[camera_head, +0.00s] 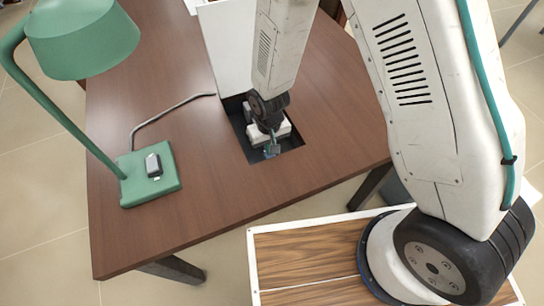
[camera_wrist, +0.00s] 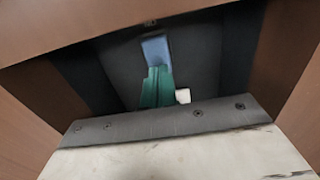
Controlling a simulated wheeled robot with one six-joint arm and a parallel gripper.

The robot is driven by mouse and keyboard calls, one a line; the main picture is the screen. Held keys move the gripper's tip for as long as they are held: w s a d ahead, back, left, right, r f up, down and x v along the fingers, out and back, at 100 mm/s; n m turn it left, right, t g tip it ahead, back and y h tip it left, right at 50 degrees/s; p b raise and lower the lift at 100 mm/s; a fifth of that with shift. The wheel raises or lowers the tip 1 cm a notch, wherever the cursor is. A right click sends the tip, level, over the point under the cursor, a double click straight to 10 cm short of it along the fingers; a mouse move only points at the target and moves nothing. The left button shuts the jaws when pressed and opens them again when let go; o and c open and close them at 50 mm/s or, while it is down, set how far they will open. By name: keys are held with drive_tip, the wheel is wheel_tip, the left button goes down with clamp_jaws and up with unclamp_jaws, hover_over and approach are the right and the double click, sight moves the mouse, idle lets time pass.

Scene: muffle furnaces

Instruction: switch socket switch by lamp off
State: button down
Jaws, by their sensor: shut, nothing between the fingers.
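My gripper (camera_head: 271,149) is shut and empty. It points down into a dark rectangular recess (camera_head: 291,142) in the table top, to the right of the green lamp (camera_head: 85,38). In the wrist view the gripper's fingers (camera_wrist: 155,52) show as a green and blue shape against the dark recess (camera_wrist: 205,60). The socket switch cannot be made out; my gripper and wrist cover much of the recess. I cannot tell whether the fingertips touch anything there. The lamp's green base (camera_head: 133,187) carries a small grey switch (camera_head: 153,165).
The brown table (camera_head: 200,205) is mostly bare between lamp and recess. A grey cord (camera_head: 170,110) runs from the lamp base towards a white upright panel (camera_head: 222,48) behind the recess. The table's front edge lies close in front of the recess.

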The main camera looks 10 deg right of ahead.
wheel_tip(320, 180, up, 12)
drive_tip(key=shift+f, duration=0.25)
idle(0.8)
idle(0.4)
drive_tip(key=s+d+r+m, duration=0.1)
drive_tip(key=s+d+r, duration=0.5)
drive_tip(key=r, duration=0.3)
drive_tip(key=s+d+r+m+t, duration=0.1)
drive_tip(key=s+d+r, duration=0.6)
drive_tip(key=d+r, duration=0.1)
drive_tip(key=s+d+r+m, duration=0.1)
drive_tip(key=s+d+r, duration=0.5)
drive_tip(key=r, duration=0.4)
drive_tip(key=shift+s+d+r, duration=0.25)
drive_tip(key=shift+d+r, duration=0.1)
drive_tip(key=shift+d, duration=0.05)
